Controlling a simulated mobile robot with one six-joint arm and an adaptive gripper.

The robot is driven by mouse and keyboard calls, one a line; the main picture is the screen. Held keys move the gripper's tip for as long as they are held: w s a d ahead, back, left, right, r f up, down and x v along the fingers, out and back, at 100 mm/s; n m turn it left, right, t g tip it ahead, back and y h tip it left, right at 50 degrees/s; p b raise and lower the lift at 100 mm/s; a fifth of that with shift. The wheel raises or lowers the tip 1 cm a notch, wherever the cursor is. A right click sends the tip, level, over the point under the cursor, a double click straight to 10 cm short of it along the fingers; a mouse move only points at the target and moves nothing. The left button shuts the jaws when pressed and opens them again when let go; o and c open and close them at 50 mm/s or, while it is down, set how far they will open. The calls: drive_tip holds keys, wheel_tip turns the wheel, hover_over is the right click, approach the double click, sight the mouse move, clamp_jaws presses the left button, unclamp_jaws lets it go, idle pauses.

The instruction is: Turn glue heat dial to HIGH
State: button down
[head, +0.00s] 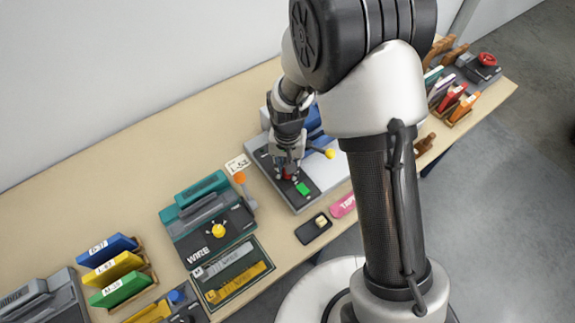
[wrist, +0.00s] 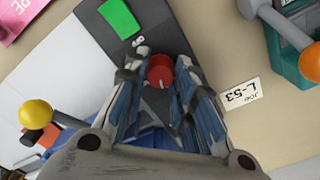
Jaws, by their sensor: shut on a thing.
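The glue machine has a dark grey panel (head: 311,194) and stands near the middle of the bench. Its red dial (wrist: 160,70) sits between my fingertips in the wrist view, with a small pale pointer mark on it. My gripper (wrist: 161,82) is shut on the red dial from above; it also shows in the head view (head: 288,173). A green block or button (wrist: 119,18) lies on the panel beyond the dial, with small white marks between them. The dial's setting labels are hidden or too small to read.
A yellow-knobbed lever (wrist: 35,114) stands on the machine's other side. A job card (wrist: 240,93) reading L-53 lies beside it. The teal WIRE machine (head: 216,232) with an orange-knobbed lever (head: 239,178) stands to the left. A pink tag (head: 343,206) lies near the front edge.

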drive_tip(key=m, duration=0.5)
drive_tip(key=shift+m, duration=0.3)
drive_tip(key=shift+m+p, duration=0.3)
drive_tip(key=shift+m, duration=1.9)
drive_tip(key=c, duration=1.3)
unclamp_jaws()
wheel_tip(320, 180, up, 12)
drive_tip(key=shift+r, duration=0.1)
